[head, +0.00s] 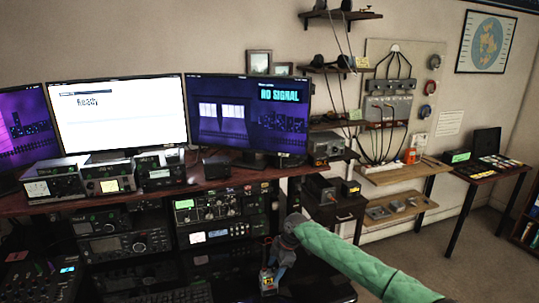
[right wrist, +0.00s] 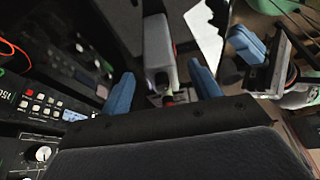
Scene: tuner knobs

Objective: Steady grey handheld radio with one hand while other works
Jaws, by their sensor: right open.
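My right gripper (head: 268,272) reaches down from the green-sleeved arm at the lower middle of the head view. In the right wrist view its two blue fingers (right wrist: 162,90) are spread apart. A grey upright block, seemingly the grey handheld radio (right wrist: 158,52), shows between and beyond them, with a small red part at its near end. I cannot tell whether the fingers touch it. Another blue-padded gripper, seemingly my left (right wrist: 246,44), shows at the upper right of the wrist view; its jaw opening is unclear. I cannot make out the left gripper in the head view.
Rack radios (head: 220,208) with knobs stand close behind the right gripper, under a shelf with several small units and monitors (head: 117,112). A mixer (head: 45,278) and a keyboard (head: 170,296) lie at the lower left. A side table (head: 488,166) stands at the right.

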